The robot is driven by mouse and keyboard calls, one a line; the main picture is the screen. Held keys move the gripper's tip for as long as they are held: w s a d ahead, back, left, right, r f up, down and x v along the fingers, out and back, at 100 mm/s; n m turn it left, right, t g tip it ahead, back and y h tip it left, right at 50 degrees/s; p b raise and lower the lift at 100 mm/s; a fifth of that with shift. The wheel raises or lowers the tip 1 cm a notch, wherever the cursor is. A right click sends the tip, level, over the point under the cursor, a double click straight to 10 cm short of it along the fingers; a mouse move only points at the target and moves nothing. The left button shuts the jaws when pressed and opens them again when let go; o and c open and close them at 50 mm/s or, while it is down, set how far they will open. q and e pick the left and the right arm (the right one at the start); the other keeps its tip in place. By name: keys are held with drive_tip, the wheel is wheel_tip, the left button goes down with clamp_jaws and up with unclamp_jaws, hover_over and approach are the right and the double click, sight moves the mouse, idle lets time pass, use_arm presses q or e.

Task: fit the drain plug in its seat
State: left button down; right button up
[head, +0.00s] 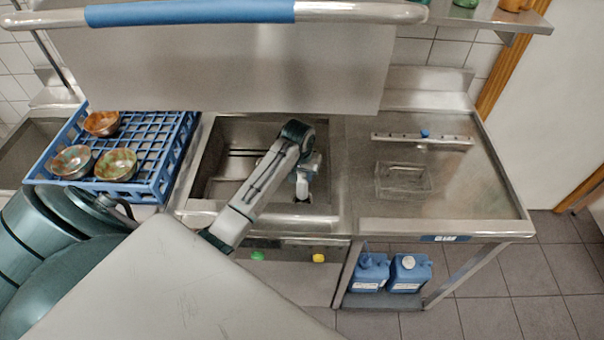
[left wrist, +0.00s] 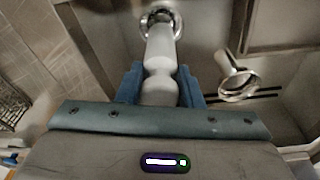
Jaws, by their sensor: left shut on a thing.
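My left gripper (head: 305,172) reaches down into the steel sink basin. It is shut on the drain plug, a pale grey, waisted, rod-like piece (left wrist: 160,60), held between the blue fingers (left wrist: 161,88) in the left wrist view. The plug (head: 302,188) also shows as a pale bit under the gripper in the head view. In the left wrist view its far end overlaps a shiny round metal ring (left wrist: 179,24), which looks like the drain seat. I cannot tell whether plug and ring touch. My right gripper is not in view.
A second metal ring on a short stem (left wrist: 238,85) stands beside the plug. The basin wall (head: 208,165) is close around the arm. A blue rack (head: 158,190) with several bowls is left; the drainboard (head: 460,190) at right holds a clear tray (head: 403,193).

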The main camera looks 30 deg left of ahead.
sight(302, 184)
use_arm(q)
drive_tip(key=shift+f, duration=0.75)
drive_tip(key=shift+f+b, duration=0.4)
drive_tip(key=shift+f, duration=0.1)
idle(0.4)
drive_tip(key=shift+f+b, duration=0.45)
drive_tip(key=shift+f, duration=1.25)
idle(0.3)
drive_tip(key=shift+f, duration=0.8)
idle(0.5)
drive_tip(key=shift+c, duration=1.8)
unclamp_jaws()
